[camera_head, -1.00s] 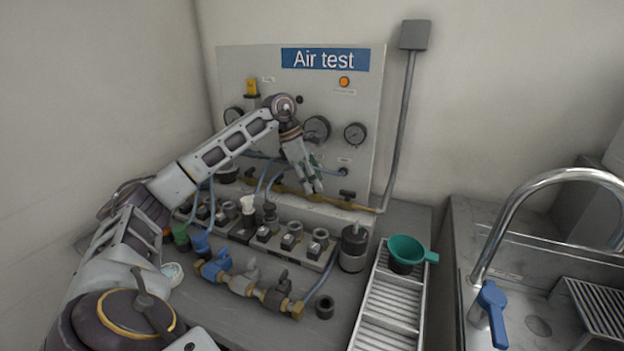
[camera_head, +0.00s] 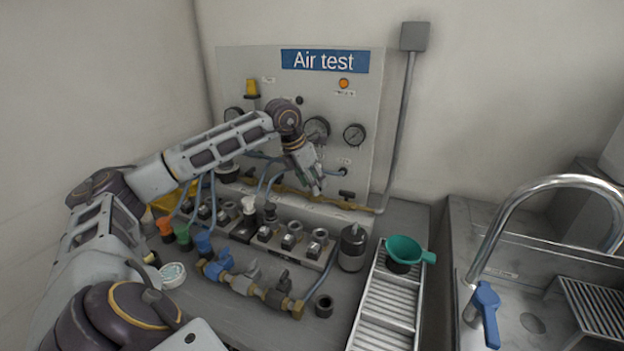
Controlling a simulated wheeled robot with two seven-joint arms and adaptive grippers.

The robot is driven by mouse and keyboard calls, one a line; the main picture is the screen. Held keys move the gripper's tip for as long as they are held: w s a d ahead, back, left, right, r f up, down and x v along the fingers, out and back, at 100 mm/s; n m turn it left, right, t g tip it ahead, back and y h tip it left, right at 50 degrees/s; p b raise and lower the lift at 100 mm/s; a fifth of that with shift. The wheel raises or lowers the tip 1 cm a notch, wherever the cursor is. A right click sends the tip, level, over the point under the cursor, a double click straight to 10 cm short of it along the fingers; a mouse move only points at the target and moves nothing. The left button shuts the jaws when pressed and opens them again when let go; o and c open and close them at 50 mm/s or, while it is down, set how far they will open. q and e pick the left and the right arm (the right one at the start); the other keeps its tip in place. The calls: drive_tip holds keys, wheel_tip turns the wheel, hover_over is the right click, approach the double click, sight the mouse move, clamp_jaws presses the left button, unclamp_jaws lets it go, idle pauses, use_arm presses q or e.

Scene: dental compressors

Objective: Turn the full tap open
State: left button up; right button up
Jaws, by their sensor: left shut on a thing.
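A brass pipe (camera_head: 357,206) with small dark taps runs along the foot of the "Air test" panel (camera_head: 263,62). One dark tap handle (camera_head: 347,194) shows at its right end. My left gripper (camera_head: 316,183) points down at the pipe, left of that handle. Its fingers are close together, shut on what appears to be another tap handle, mostly hidden by them. The tap labels are too small to read, so I cannot tell which is the full tap. My right gripper is not in view.
On the bench are a valve manifold with a blue tap (camera_head: 217,262), a row of switch blocks (camera_head: 291,242), a dark cylinder (camera_head: 353,248) and a green funnel (camera_head: 405,249) on a slatted tray (camera_head: 388,312). A sink with a blue-handled faucet (camera_head: 487,300) stands at right.

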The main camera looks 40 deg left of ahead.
use_arm(q)
drive_tip(key=n+y+p, duration=0.1)
drive_tip(key=n, duration=0.1)
drive_tip(key=shift+d+r+n, duration=0.1)
drive_tip(key=shift+r+n, duration=0.05)
drive_tip(key=shift+n, duration=0.15)
drive_tip(key=shift+d+n+y+p, duration=0.1)
drive_tip(key=shift+n+y+p, duration=0.35)
drive_tip(key=shift+n, duration=0.45)
drive_tip(key=shift+n+y+p, duration=0.35)
drive_tip(key=shift+n+p, duration=0.15)
drive_tip(key=shift+n, duration=0.6)
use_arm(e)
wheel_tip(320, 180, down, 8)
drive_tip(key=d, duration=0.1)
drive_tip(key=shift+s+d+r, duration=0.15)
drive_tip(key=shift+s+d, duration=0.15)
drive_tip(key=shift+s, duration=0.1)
use_arm(q)
drive_tip(key=o, duration=1)
drive_tip(key=shift+v, duration=5.9)
